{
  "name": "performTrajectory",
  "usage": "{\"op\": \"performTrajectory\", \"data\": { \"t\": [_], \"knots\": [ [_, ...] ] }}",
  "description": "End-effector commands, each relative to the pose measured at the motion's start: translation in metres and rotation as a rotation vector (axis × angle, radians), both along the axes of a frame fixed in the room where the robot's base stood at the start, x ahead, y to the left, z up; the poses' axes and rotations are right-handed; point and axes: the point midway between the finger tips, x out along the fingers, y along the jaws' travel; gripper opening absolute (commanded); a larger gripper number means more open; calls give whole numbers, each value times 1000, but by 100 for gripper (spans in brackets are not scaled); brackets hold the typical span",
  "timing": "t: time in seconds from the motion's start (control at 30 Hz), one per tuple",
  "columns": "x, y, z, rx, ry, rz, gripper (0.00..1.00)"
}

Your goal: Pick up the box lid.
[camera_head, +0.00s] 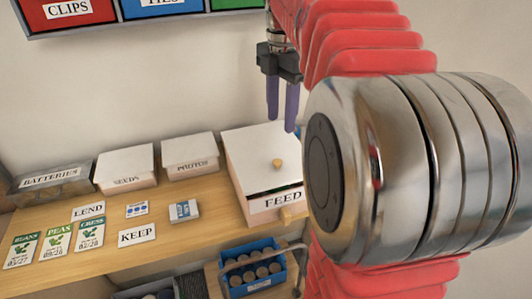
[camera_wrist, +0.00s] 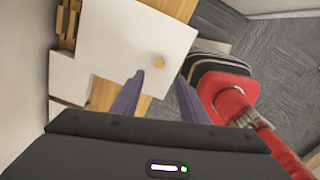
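A white box lid (camera_head: 258,158) with a small round wooden knob (camera_head: 277,163) covers the box labelled FEED (camera_head: 279,202) on the wooden shelf. In the wrist view the lid (camera_wrist: 128,48) and its knob (camera_wrist: 159,62) lie beyond my fingertips. My gripper (camera_head: 281,125) has two purple fingers, spread apart with nothing between them. It hangs above the lid, apart from it, with the fingers pointing down. In the wrist view my gripper (camera_wrist: 160,80) also shows a gap between its fingertips.
White boxes labelled SEEDS (camera_head: 124,165) and PHOTOS (camera_head: 190,155) and a clear BATTERIES box (camera_head: 50,180) stand left of it. Seed packets and cards lie in front on the shelf (camera_head: 110,254). A blue crate (camera_head: 252,272) with round things sits lower.

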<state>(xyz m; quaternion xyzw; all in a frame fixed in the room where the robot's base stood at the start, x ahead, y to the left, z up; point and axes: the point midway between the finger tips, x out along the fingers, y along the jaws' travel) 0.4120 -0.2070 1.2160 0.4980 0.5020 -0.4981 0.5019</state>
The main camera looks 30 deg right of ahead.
Motion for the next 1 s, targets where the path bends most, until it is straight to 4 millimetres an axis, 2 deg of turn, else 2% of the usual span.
{"op": "performTrajectory", "data": {
  "t": [0.5,1.0],
  "knots": [
    [-1,1,-72,1,2,-1,40],
    [0,1,-82,1,1,0,40]
  ]
}}
